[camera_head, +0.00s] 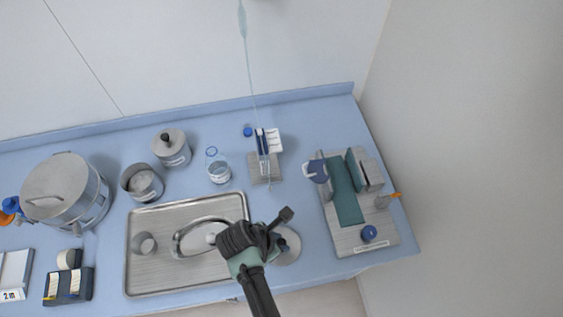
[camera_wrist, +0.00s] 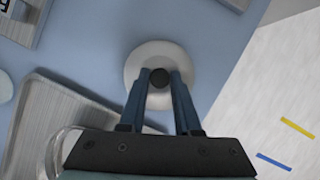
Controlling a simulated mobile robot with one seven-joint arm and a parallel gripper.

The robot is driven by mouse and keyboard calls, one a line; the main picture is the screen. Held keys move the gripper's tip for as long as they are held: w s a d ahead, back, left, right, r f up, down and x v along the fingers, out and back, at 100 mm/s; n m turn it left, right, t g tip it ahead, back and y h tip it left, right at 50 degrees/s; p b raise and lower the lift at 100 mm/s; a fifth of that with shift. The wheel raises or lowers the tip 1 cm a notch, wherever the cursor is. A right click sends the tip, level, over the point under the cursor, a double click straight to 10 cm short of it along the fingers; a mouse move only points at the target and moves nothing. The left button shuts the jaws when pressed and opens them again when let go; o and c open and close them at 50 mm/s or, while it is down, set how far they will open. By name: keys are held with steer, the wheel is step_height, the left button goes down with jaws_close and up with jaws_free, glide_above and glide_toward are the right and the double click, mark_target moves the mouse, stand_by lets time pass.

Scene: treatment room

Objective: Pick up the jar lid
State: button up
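The jar lid is a pale round disc (camera_wrist: 133,72) with a black knob (camera_wrist: 160,78) at its middle, in the wrist view. In the head view the lid (camera_head: 289,256) lies at the front of the blue counter, right of the metal tray, partly hidden by my gripper (camera_head: 274,236). In the wrist view my gripper's two blue fingers (camera_wrist: 160,90) stand either side of the knob, with their tips beside it. I cannot tell whether they press on the knob or leave a small gap.
The metal tray (camera_head: 135,279) with a cup and an oval dish is close on the left. An open metal jar (camera_head: 143,186) and a lidded jar (camera_head: 171,149) stand behind it. A grey board (camera_head: 350,240) with several items lies on the right. The counter's front edge is near.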

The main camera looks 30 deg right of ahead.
jaws_close()
